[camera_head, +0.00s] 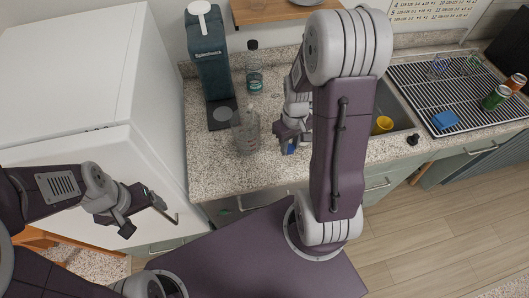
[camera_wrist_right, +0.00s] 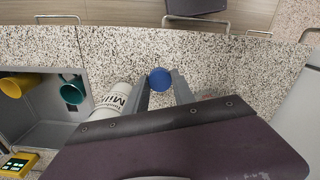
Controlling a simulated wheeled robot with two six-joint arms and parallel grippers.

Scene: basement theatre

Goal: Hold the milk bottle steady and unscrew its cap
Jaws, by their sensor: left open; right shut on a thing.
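A white container with "Milk" on its label (camera_wrist_right: 110,100), which I take as the milk bottle, shows beside the left finger in the right wrist view and is partly hidden by it. My right gripper (camera_wrist_right: 160,92) is shut on a round blue cap (camera_wrist_right: 160,79), with bare counter around it. I cannot tell whether the cap touches a bottle. In the head view the right gripper (camera_head: 289,140) is low over the counter, with blue (camera_head: 291,149) at its tips; my arm hides what is right of it. My left gripper (camera_head: 143,214) is open and empty, off the counter's left.
A clear bottle (camera_head: 246,136) stands on the counter left of the right gripper. A dark teal drinks machine (camera_head: 208,60) and a dark-capped bottle (camera_head: 254,75) stand behind. A white fridge (camera_head: 70,80) is at left. The sink with a yellow cup (camera_head: 382,125) is at right.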

